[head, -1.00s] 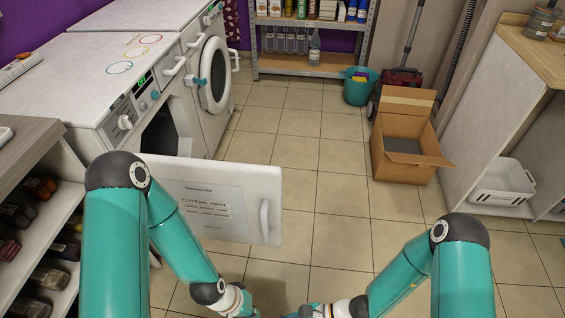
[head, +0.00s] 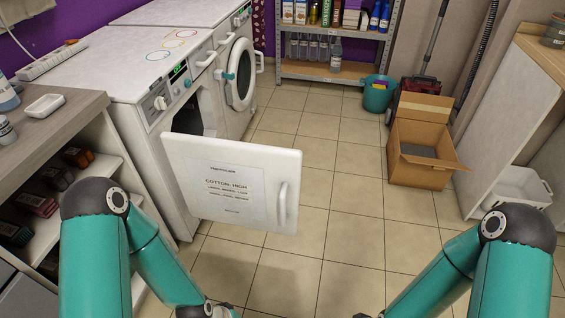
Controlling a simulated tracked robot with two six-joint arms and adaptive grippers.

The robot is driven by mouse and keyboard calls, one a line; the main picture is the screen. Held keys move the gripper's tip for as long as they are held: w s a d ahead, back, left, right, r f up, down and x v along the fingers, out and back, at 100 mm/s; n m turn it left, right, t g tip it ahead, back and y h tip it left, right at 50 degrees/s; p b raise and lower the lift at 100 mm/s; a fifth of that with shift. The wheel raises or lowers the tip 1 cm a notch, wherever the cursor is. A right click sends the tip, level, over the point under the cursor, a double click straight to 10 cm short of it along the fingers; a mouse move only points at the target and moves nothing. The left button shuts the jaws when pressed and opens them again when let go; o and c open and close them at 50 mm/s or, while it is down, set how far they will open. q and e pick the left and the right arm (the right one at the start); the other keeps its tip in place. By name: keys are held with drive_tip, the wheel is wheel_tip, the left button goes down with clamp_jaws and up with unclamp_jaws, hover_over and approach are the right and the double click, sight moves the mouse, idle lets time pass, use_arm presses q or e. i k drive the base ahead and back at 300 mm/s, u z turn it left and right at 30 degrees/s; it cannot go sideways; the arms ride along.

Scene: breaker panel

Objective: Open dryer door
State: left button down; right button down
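The dryer (head: 152,88) stands at the left, a white machine with a dial and a green display. Its white square door (head: 235,178) is swung wide open and stands out over the floor, with a printed label and a white handle (head: 283,205) near its right edge. Part of the dark opening (head: 190,120) shows behind the door. Both my arms come in from the bottom corners. My grippers are below the lower edge of the head view, so their fingers are hidden. Nothing of mine is seen touching the door.
A second machine with a round door (head: 240,75) stands behind the dryer. A shelf unit (head: 335,70), a teal bucket (head: 378,93) and an open cardboard box (head: 423,150) are farther back. A wooden-topped counter (head: 75,98) is at left. The tiled floor between is clear.

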sight(253, 186)
drive_tip(key=u, duration=0.4)
drive_tip(key=k, duration=0.95)
drive_tip(key=u, duration=0.05)
drive_tip(key=i, duration=0.75)
drive_tip(key=z, duration=0.8)
drive_tip(key=i, duration=1.45)
drive_tip(key=u, duration=0.7)
